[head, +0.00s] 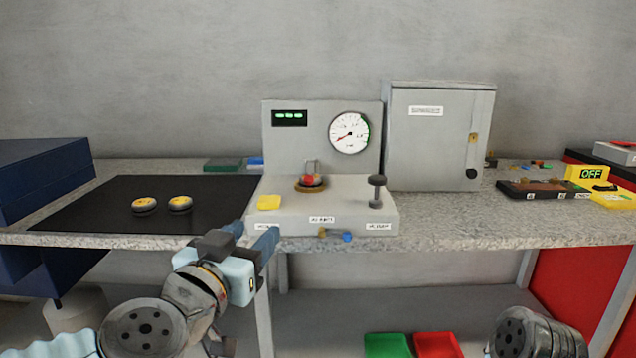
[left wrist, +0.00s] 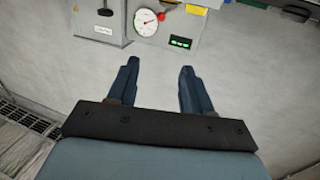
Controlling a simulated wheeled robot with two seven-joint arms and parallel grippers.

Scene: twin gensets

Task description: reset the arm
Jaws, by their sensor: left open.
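My left gripper (head: 252,234) is in front of the bench edge, just below and left of the grey test stand (head: 340,214). Its two dark blue fingers are apart with nothing between them. In the left wrist view the open fingers (left wrist: 155,85) show against a plain grey surface, with the stand's gauge (left wrist: 146,23) and green display (left wrist: 180,43) beyond them. My right gripper is not in view; only part of my right arm (head: 530,335) shows at the lower right.
A black mat (head: 95,205) with two yellow-topped round parts (head: 162,204) lies left of the stand. A grey cabinet (head: 438,135) stands to its right. Green and red trays (head: 436,345) sit on the lower shelf. A dark blue box (head: 45,165) is at far left.

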